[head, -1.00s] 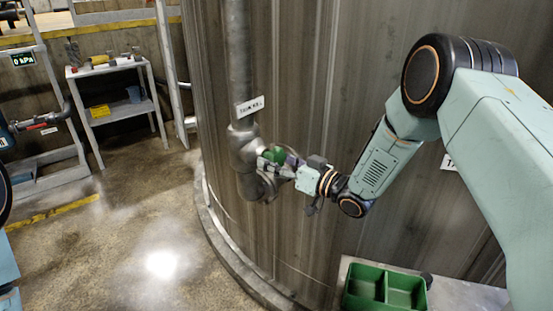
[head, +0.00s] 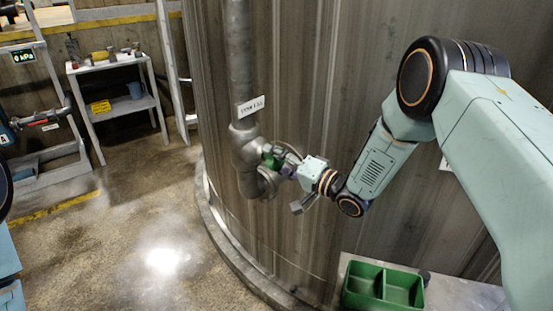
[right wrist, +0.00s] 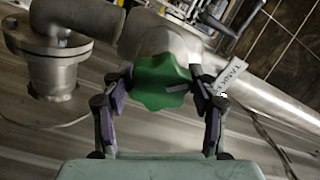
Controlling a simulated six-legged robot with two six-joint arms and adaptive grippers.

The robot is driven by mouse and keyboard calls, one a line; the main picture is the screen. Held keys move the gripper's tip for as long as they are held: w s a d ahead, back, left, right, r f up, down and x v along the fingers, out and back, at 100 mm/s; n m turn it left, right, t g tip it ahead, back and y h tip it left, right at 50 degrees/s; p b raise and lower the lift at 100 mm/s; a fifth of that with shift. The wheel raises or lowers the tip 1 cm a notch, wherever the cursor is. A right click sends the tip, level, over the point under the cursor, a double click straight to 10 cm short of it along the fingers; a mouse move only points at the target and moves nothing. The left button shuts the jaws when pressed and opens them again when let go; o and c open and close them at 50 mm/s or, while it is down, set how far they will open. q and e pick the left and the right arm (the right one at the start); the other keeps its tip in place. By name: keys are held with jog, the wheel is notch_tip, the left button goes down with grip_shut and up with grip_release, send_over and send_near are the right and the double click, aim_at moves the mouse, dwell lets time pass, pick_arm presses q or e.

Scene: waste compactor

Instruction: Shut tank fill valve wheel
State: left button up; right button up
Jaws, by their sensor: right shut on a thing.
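The green valve wheel (head: 269,157) sits on the grey pipe fitting on the tank's side. My right gripper (head: 280,163) is shut on the wheel. In the right wrist view its two purple-and-grey fingers (right wrist: 164,88) stand on the wheel's left and right sides. My left gripper is out of view.
The vertical pipe (head: 238,60) runs close along the large ribbed tank (head: 330,90). A green two-part bin (head: 383,287) stands at lower right. A white shelf (head: 110,65) with small items and a 0 kPa display (head: 23,56) are at left. The middle floor is clear.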

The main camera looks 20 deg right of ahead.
jog(key=m, duration=0.4)
jog(key=shift+r+m+p, duration=0.1)
jog(key=shift+m+p, duration=0.25)
jog(key=shift+m, duration=1.45)
jog(key=o, duration=1.2)
jog(key=shift+c, duration=0.2)
jog(key=shift+s, duration=0.1)
jog(key=v, duration=1.2)
